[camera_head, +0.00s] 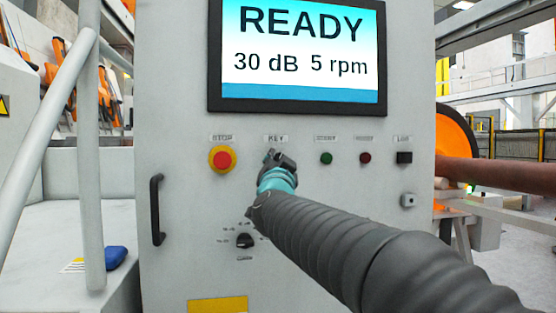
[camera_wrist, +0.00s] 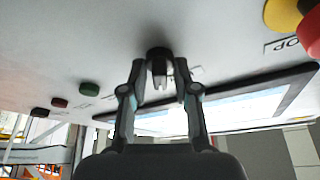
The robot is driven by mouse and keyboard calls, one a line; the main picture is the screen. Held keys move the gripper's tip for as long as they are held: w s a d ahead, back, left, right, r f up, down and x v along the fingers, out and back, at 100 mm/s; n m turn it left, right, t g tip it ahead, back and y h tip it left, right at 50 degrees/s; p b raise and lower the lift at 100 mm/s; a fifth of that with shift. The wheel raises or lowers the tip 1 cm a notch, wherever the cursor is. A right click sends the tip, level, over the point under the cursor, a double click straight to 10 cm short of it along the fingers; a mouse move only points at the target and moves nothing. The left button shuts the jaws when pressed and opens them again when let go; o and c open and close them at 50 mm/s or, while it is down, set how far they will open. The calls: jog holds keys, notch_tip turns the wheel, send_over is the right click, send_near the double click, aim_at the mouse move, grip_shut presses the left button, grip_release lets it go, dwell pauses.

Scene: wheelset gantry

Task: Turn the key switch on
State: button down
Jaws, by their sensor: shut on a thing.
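The grey control cabinet (camera_head: 180,130) fills the middle of the head view. Its KEY label (camera_head: 276,139) sits above my gripper (camera_head: 279,166), which covers the key switch there. In the wrist view, the black key switch (camera_wrist: 159,54) sticks out from the panel between the fingertips of my gripper (camera_wrist: 160,82). The fingers are shut on its key part, one on each side. I cannot read the switch's turn position. The screen (camera_head: 298,50) reads READY, 30 dB and 5 rpm.
A red stop button (camera_head: 222,159) is left of my gripper. A green button (camera_head: 326,158), a dark red button (camera_head: 365,158) and a black switch (camera_head: 404,158) are to its right. A black selector knob (camera_head: 245,241) is below, and a door handle (camera_head: 157,210) is at left.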

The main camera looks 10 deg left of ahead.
jog(key=c, duration=1.2)
grip_release()
jog(key=shift+o, duration=0.2)
jog(key=v, duration=1.2)
jog(key=shift+a+f, duration=0.1)
